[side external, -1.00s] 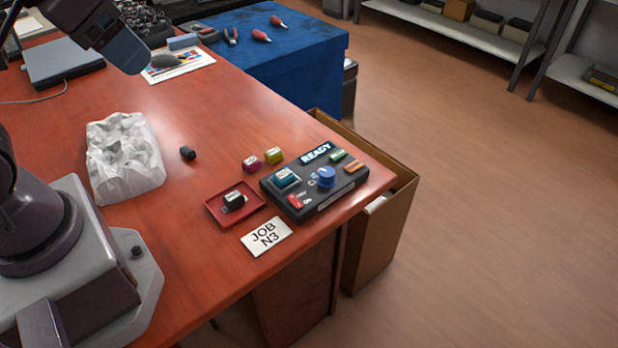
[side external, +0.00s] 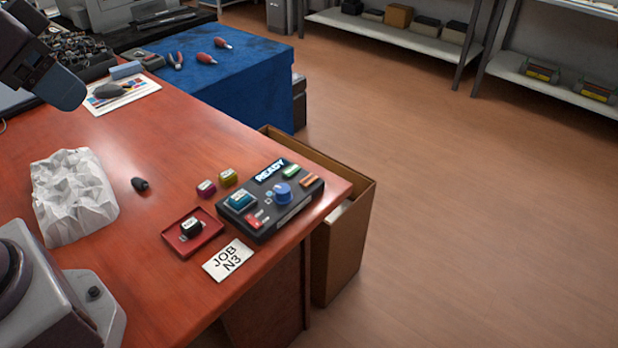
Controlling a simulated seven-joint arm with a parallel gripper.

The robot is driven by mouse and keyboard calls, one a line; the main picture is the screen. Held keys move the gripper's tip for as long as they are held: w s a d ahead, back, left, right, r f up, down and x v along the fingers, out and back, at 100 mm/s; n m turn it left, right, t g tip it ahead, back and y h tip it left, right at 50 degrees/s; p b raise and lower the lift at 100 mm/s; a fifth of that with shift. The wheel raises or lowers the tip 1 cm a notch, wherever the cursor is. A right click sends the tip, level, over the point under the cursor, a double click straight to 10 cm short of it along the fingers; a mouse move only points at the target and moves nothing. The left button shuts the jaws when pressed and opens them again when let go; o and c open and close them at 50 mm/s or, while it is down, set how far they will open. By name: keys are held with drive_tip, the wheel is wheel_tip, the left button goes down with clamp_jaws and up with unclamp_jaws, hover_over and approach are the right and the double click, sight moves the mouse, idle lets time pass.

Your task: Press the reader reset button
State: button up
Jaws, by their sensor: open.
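The reader (side external: 270,205) is a dark box near the table's right edge. Its lit display (side external: 271,170) reads READY. A teal cartridge (side external: 239,199) sits in its top at the left, and a blue knob (side external: 283,192) stands in the middle. A green button or label (side external: 291,171) and an orange one (side external: 310,181) are at its right end. A red switch (side external: 255,219) is at the front left. The lettering is too small to tell which one is the reset button. My arm shows at the upper left, but no gripper fingers are visible.
A red tray (side external: 176,240) with a black cartridge (side external: 191,229) is left of the reader. A JOB N3 card (side external: 228,260) lies in front. Magenta (side external: 206,188) and yellow (side external: 228,177) cartridges stand behind. A dark cartridge (side external: 140,184) lies near crumpled white paper (side external: 75,196).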

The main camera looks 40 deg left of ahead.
clamp_jaws()
idle(1.6)
